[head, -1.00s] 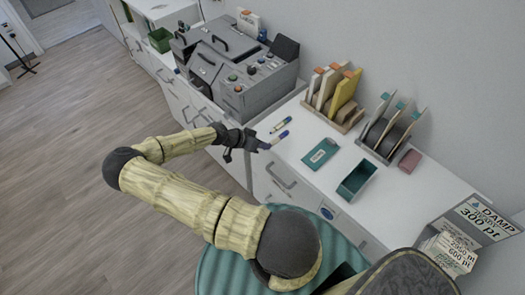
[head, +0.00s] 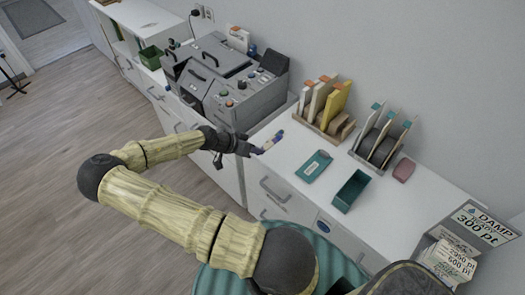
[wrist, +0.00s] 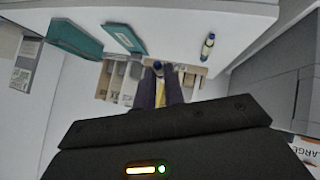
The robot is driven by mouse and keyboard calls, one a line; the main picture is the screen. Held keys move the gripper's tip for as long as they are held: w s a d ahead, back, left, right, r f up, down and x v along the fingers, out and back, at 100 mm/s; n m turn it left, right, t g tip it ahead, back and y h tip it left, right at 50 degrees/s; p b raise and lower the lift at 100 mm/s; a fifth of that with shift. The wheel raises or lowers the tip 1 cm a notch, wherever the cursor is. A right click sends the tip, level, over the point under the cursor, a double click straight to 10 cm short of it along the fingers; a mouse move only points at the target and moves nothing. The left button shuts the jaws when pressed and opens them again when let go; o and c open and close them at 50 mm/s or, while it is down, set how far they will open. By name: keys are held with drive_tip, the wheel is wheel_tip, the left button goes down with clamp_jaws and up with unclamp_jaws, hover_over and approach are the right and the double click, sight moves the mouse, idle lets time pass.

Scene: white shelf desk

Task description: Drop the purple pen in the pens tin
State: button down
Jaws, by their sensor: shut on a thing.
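My gripper (head: 254,149) is at the front edge of the white desk, its fingers pointing toward the wall. It is shut on the purple pen (head: 266,146), which shows only in small part at the fingertips. In the wrist view my gripper (wrist: 160,78) hides most of the pen. The open teal tin (head: 351,191) stands on the desk to the right of my gripper, apart from it. The tin also shows at the upper left of the wrist view (wrist: 75,40). I see nothing inside it clearly.
Another pen (wrist: 208,46) with a blue end and yellow band lies on the desk. A flat teal piece with a white label (head: 313,166) lies between gripper and tin. A grey machine (head: 225,80) is left. Wooden racks (head: 322,122) stand behind.

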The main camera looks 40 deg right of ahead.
drive_tip(key=w+a+f+n+t+y, duration=0.45)
drive_tip(key=w+a+n+t, duration=0.25)
drive_tip(key=a+n+t, duration=0.6)
drive_tip(key=a+f+n+y, duration=0.1)
drive_tip(key=a+n+y, duration=0.3)
drive_tip(key=a+n, duration=0.5)
drive_tip(key=shift+s+a+f+y, duration=0.2)
drive_tip(key=shift+a+y, duration=0.15)
drive_tip(key=shift+a, duration=0.9)
drive_tip(key=shift+d, duration=0.15)
